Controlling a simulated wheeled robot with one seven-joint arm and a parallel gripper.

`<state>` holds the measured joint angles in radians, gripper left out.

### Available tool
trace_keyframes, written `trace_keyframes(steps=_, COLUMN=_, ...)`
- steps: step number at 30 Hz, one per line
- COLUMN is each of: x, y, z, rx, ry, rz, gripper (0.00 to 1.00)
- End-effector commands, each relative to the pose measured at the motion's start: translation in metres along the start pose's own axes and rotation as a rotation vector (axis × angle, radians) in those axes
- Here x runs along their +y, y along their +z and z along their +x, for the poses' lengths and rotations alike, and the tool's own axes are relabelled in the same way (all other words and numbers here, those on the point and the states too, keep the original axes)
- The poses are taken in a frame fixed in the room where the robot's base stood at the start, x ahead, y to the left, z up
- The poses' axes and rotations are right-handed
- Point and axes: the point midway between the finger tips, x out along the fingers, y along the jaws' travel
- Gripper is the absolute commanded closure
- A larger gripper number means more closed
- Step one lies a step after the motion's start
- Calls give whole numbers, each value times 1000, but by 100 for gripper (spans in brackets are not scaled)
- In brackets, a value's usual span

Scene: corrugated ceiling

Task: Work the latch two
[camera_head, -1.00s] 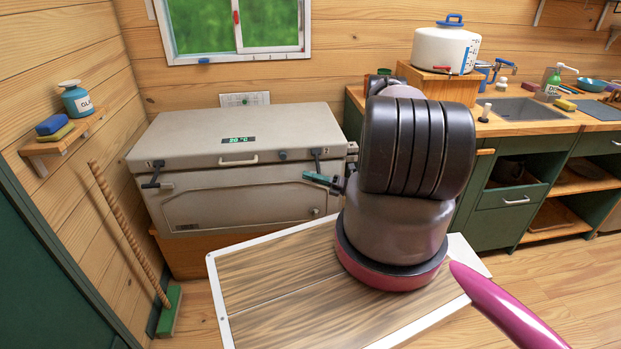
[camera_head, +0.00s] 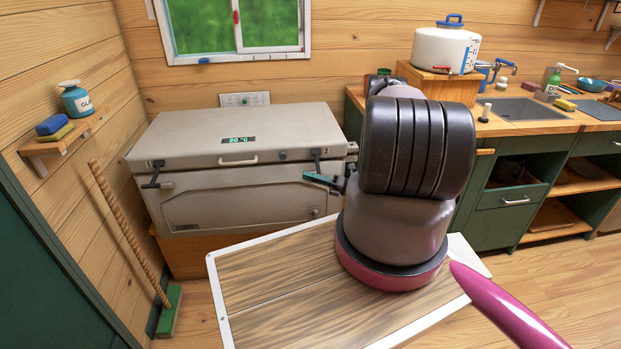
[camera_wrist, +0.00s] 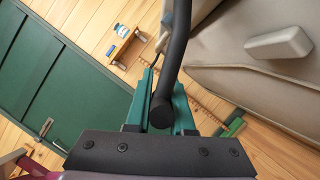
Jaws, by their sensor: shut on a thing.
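The grey chest cooler (camera_head: 230,140) stands against the back wall with its lid down. Two black latches show on its front. The left latch (camera_head: 152,174) stands free. The right latch (camera_head: 317,159) is at my gripper (camera_head: 320,179), whose teal fingers are at the latch's lower end. In the wrist view the latch's dark bar (camera_wrist: 176,60) runs down between the two teal fingers (camera_wrist: 165,105), and its round end sits between them. My gripper is shut on this bar. My arm hides part of the cooler's right side in the head view.
A broom (camera_head: 130,235) leans at the left near the green door (camera_head: 50,290). A wall shelf (camera_head: 60,140) holds a bottle and sponges. A counter (camera_head: 510,122) with a sink and a white pot (camera_head: 446,48) stands at the right. Floor shows in front of the cooler.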

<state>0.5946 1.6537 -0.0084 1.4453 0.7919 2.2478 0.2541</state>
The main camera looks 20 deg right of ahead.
Motion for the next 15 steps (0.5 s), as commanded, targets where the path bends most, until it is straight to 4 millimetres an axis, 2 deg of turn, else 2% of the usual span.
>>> trace_keyframes(steps=15, x=8, y=0, z=0, rx=2, ry=-27, rz=62, gripper=100)
